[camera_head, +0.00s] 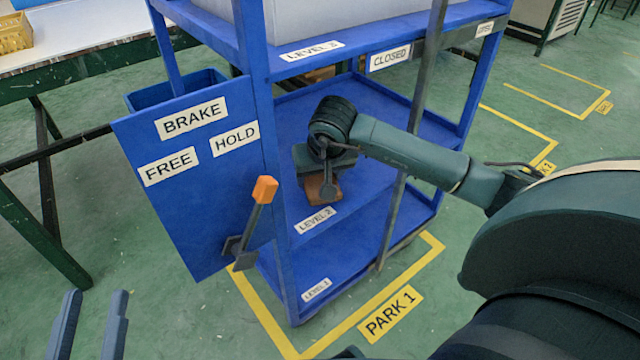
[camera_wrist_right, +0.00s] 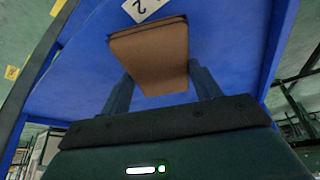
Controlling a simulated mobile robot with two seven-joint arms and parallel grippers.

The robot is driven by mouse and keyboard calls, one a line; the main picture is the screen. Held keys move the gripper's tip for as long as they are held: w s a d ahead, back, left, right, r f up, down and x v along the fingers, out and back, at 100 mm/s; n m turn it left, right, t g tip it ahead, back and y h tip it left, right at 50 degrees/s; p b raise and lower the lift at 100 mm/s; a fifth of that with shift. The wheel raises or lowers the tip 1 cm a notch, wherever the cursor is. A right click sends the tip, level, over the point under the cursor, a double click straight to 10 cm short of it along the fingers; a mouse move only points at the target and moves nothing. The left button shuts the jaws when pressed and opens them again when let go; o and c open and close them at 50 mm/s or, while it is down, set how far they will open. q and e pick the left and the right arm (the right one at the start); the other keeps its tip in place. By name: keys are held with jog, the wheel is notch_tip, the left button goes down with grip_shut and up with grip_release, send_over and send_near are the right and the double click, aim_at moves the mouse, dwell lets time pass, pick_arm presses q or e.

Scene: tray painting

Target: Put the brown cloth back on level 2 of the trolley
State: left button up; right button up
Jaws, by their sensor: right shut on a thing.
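The blue trolley (camera_head: 256,60) stands in front of me. Its level 2 shelf (camera_head: 385,180) is the middle one, with a "LEVEL 2" label on its front edge. My right gripper (camera_head: 324,174) reaches in over this shelf near the label. It is shut on the brown cloth (camera_head: 322,190), a small folded block. In the right wrist view the cloth (camera_wrist_right: 155,60) sits between the two fingers, over blue shelf surface. I cannot tell whether the cloth touches the shelf. My left gripper (camera_head: 92,300) is open and empty at the lower left, away from the trolley.
A brake panel (camera_head: 190,190) with an orange-tipped lever (camera_head: 264,190) is on the trolley's left. A dark upright bar (camera_head: 395,215) crosses the trolley's front side, near a "CLOSED" label (camera_head: 390,57). Level 2 has free room right of the cloth. A green-framed table (camera_head: 90,60) stands left.

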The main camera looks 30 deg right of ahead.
notch_tip(320, 180, down, 2)
jog(key=shift+f, duration=0.1)
pick_arm(q)
jog(key=shift+w+a+r+m+t+h, duration=0.1)
jog(key=shift+w+r+m+t+h, duration=0.15)
jog(key=shift+r, duration=0.25)
jog(key=shift+w+a+r+m+t+h, duration=0.1)
jog(key=shift+r+m+t+h, duration=0.05)
jog(key=shift+r+m, duration=0.25)
pick_arm(e)
jog(key=shift+r, duration=0.2)
jog(key=shift+f, duration=0.1)
jog(key=o, duration=0.5)
jog(key=shift+f+b, duration=0.1)
jog(key=shift+b, duration=0.25)
pick_arm(q)
jog(key=shift+r, duration=0.2)
pick_arm(e)
jog(key=o, duration=0.5)
